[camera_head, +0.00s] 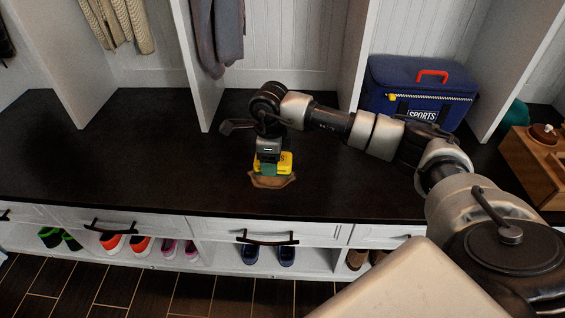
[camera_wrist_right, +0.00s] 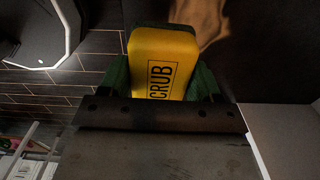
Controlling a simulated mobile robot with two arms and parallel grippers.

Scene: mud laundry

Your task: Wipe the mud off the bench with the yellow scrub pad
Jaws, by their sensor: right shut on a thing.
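The yellow scrub pad (camera_head: 285,161) is held in my right gripper (camera_head: 268,166), low over the dark bench top (camera_head: 130,150). In the right wrist view the yellow scrub pad (camera_wrist_right: 163,62) shows the letters "CRUB" between the green fingers of my right gripper (camera_wrist_right: 160,80). A brown mud patch (camera_head: 272,181) lies on the bench right under and in front of the pad, near the front edge. Part of the mud (camera_wrist_right: 208,22) also shows beside the pad in the right wrist view. I cannot tell whether the pad touches the bench. My left gripper is out of view.
A blue sports bag (camera_head: 418,92) stands on the bench at the back right, with a wooden box (camera_head: 535,165) at the far right. White dividers (camera_head: 205,60) and hanging clothes (camera_head: 217,35) are behind. The bench top left of my gripper is clear. Shoes (camera_head: 278,254) sit in cubbies below.

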